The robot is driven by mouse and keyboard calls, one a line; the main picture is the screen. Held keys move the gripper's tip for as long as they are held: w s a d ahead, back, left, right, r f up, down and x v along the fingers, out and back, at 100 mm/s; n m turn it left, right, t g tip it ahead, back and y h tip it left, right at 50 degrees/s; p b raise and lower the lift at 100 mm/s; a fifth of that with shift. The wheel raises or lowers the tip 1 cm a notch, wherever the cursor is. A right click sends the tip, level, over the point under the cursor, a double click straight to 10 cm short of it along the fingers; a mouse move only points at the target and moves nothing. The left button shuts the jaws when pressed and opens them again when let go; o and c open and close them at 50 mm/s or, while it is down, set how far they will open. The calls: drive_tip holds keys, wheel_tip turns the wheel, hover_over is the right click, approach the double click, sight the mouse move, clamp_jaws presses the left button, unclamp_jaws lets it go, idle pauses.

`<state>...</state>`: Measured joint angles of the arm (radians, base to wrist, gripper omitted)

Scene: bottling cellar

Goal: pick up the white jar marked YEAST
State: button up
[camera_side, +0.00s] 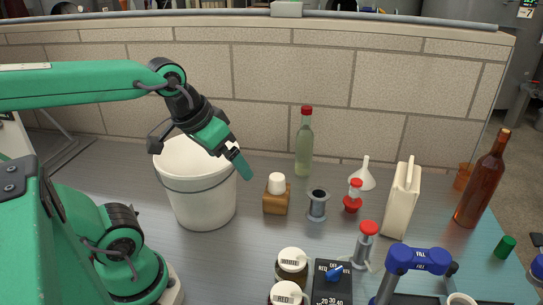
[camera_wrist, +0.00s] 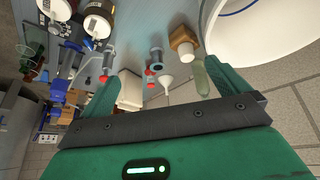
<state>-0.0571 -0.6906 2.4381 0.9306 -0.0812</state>
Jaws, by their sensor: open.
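Two jars with white lids and dark bodies stand at the front middle in the side view, a rear jar (camera_side: 292,260) and a front jar (camera_side: 286,292) cut by the lower edge. Both lids bear small dark print that I cannot read, so I cannot tell which is marked YEAST. Two white-lidded jars also show at the upper left of the wrist view, one at the edge (camera_wrist: 56,9) and one beside it (camera_wrist: 97,24). My gripper (camera_side: 241,164) is open and empty, above the bench beside the bucket, behind and left of the jars; its fingers (camera_wrist: 157,80) are spread in the wrist view.
A white bucket (camera_side: 203,202) stands close to my gripper.

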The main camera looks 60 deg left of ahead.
drive_tip(key=shift+s+d+f+m, duration=0.55)
drive_tip(key=shift+d+m, duration=0.1)
drive_tip(key=shift+m, duration=0.15)
drive_tip(key=c, duration=0.3)
drive_tip(key=shift+r, duration=0.15)
